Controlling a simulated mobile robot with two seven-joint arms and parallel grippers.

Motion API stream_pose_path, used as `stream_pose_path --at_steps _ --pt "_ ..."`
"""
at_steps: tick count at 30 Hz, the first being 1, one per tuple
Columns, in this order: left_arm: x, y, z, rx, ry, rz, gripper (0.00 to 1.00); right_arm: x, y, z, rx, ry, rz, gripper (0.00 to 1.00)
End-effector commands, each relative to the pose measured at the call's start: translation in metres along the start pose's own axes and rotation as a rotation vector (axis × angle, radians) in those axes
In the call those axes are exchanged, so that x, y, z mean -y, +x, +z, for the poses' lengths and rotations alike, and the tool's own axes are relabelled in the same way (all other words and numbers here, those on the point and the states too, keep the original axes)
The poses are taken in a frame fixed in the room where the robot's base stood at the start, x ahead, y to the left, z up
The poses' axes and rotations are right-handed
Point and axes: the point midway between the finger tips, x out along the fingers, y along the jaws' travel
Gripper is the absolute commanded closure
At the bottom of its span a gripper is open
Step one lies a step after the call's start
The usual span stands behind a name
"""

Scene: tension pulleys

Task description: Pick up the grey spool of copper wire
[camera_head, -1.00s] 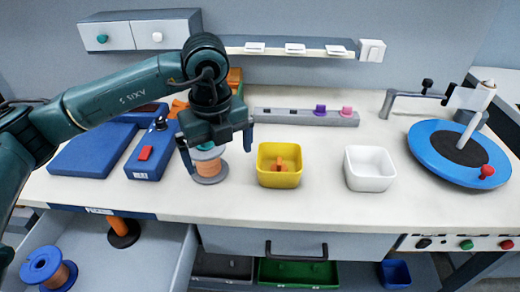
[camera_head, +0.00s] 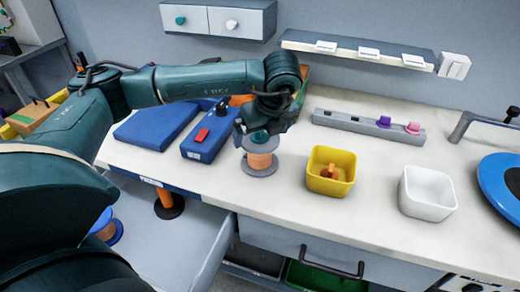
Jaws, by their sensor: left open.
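The grey spool of copper wire (camera_head: 260,160) stands upright on the white worktop, left of the yellow bin, with its copper winding and grey lower flange in view. My left gripper (camera_head: 259,138) is over the top of the spool, pointing down, with its jaws open. The jaws hide part of the spool's top, where a teal piece shows. I cannot tell whether the fingers touch the spool. My right gripper is not in view.
A yellow bin (camera_head: 329,180) with orange parts and an empty white bin (camera_head: 424,199) stand to the right. A blue box with a red switch (camera_head: 202,136) is close on the left. A blue spool (camera_head: 103,232) sits in the open drawer (camera_head: 180,245).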

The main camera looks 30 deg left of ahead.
Motion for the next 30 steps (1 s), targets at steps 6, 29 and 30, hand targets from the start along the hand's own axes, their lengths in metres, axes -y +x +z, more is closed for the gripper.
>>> stream_pose_path --at_steps 6,29,30 --pt "-0.001 0.029 0.002 -0.001 -0.001 0.003 0.00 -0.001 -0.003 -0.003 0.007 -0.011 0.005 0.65" --pt "0.000 0.034 0.002 -0.001 -0.001 0.001 0.38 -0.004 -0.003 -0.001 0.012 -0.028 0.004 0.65" --pt "0.000 0.034 0.002 -0.001 -0.001 0.001 0.41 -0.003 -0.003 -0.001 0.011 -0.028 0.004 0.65"
